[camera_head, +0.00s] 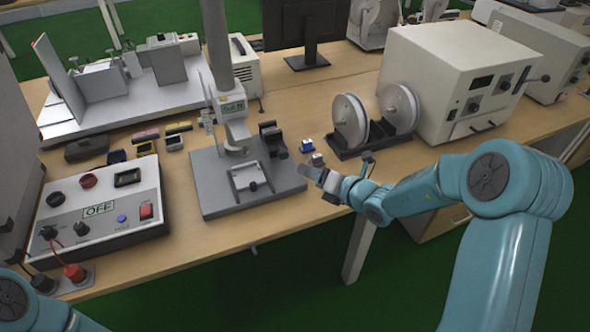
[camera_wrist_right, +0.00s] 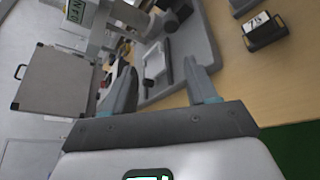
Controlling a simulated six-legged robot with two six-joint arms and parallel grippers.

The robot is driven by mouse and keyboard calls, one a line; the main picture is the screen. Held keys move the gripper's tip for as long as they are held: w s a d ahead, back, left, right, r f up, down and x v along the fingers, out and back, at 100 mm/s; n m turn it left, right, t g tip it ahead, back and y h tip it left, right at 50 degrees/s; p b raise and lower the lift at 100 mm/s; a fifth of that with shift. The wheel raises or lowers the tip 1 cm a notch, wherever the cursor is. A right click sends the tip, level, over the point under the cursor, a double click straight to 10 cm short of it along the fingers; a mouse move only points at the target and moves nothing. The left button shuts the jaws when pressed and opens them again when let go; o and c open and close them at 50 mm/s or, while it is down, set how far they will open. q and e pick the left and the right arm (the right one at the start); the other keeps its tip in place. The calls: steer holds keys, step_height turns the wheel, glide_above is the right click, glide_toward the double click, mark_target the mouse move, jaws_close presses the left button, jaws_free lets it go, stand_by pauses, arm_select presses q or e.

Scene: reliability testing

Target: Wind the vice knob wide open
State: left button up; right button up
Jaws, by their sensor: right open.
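A test stand with a grey base (camera_head: 212,190) stands in the middle of the bench, and a silver vice-like fixture (camera_head: 247,177) sits on its base. A small dark part at the fixture's front right may be the knob, but it is too small to be sure. My right gripper (camera_head: 312,174) is open and empty to the right of the base, apart from the fixture. In the right wrist view, its two fingers (camera_wrist_right: 163,88) are spread, with the fixture (camera_wrist_right: 153,65) beyond them. Only a piece of my left arm shows at the bottom left; its gripper is out of view.
A dark block-like fixture (camera_head: 272,138) stands at the base's back right. A reel stand (camera_head: 375,130) is behind my right arm. A control box (camera_head: 100,210) with knobs is at the left. The bench front edge is close.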

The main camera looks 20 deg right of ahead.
mark_target(285, 157)
arm_select(q)
steer(key=shift+f, duration=0.8)
arm_select(e)
steer(key=shift+h, duration=0.3)
steer(key=x, duration=0.5)
steer(key=d+x, duration=0.1)
steer(key=x, duration=1)
steer(key=shift+w+d+f, duration=0.3)
steer(key=shift+d+f, duration=0.05)
steer(key=shift+f, duration=0.05)
steer(key=c, duration=1)
arm_select(q)
steer(key=shift+f+b, duration=0.15)
steer(key=shift+b, duration=0.2)
